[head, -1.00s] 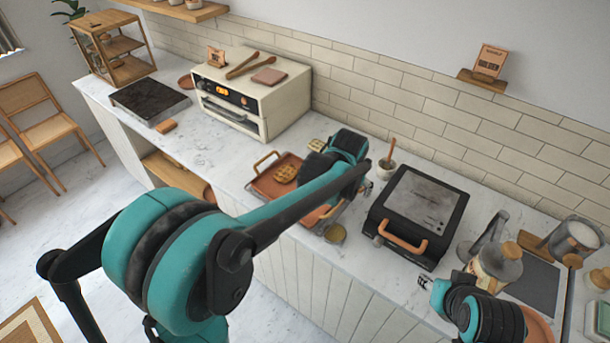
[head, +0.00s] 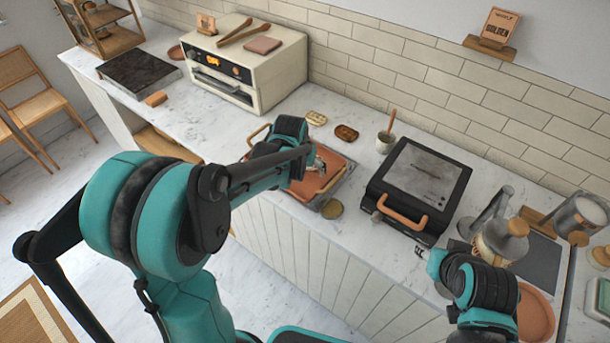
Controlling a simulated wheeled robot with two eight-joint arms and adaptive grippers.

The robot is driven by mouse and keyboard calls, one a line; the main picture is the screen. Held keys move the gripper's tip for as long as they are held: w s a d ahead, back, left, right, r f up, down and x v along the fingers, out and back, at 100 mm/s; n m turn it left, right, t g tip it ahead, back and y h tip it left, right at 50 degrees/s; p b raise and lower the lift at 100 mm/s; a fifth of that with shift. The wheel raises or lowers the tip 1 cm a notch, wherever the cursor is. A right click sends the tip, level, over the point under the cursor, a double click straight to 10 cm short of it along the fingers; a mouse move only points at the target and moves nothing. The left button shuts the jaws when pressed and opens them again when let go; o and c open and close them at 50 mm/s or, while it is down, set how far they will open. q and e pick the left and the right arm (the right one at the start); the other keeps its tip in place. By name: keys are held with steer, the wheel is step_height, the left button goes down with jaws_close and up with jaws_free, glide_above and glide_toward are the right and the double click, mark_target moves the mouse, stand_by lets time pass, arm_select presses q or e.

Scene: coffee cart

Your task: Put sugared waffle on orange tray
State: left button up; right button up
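The orange tray (head: 335,180) lies on the counter near its front edge, left of the black waffle press. My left arm crosses over it and hides its left part. My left gripper (head: 318,163) points down over the tray; its fingers are too small and covered to show whether they are open or hold anything. Behind the tray lie a pale yellow waffle-like piece (head: 315,118) and a darker brown one (head: 346,133); I cannot tell which is sugared. No waffle shows on the visible part of the tray. My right gripper (head: 421,252) is at the counter's front edge, its opening unclear.
The black press (head: 420,185) with a copper handle stands right of the tray. A pot with a wooden handle (head: 386,142) is behind it. A cream oven (head: 245,65) stands back left. Canisters crowd the right.

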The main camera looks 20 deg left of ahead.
mark_target(307, 178)
arm_select(q)
step_height(307, 178, down, 4)
steer(key=shift+w+r+b, duration=0.1)
steer(key=shift+r+b, duration=0.15)
steer(key=shift+b, duration=0.3)
steer(key=shift+r, duration=0.1)
steer(key=o, duration=0.7)
steer(key=shift+f, duration=0.2)
steer(key=o, duration=0.5)
steer(key=shift+c, duration=0.2)
steer(key=shift+r, duration=0.1)
